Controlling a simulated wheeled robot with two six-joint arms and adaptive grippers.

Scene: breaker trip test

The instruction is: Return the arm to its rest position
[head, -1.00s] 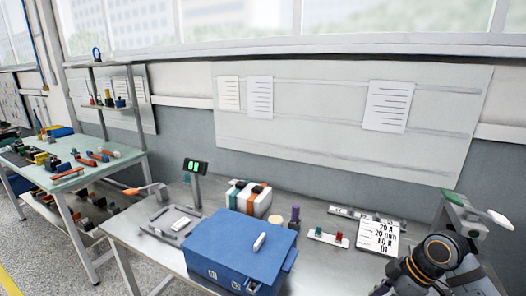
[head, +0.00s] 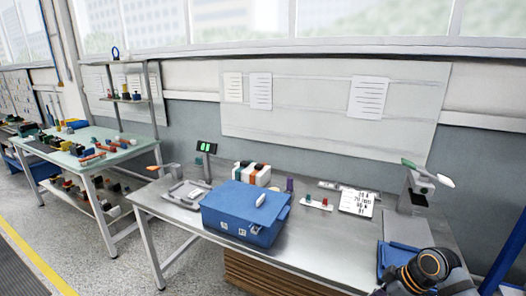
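A dark arm joint of mine with an orange ring shows at the lower right of the head view, over the table's right front corner. The hand beyond it cannot be made out. Neither gripper is in view. The blue box (head: 247,212) stands shut on the metal bench (head: 325,245), with a pale handle (head: 261,199) on its lid. No gripper shows near it. A small display with green digits (head: 206,148) stands on a post behind the box.
A grey bench device (head: 420,186) with green and white ends stands at the right rear. A blue tray (head: 397,252) lies near my arm. A card (head: 357,202) and a white strip with terminals (head: 316,204) lie mid-bench. A second, green-topped table (head: 75,145) stands left.

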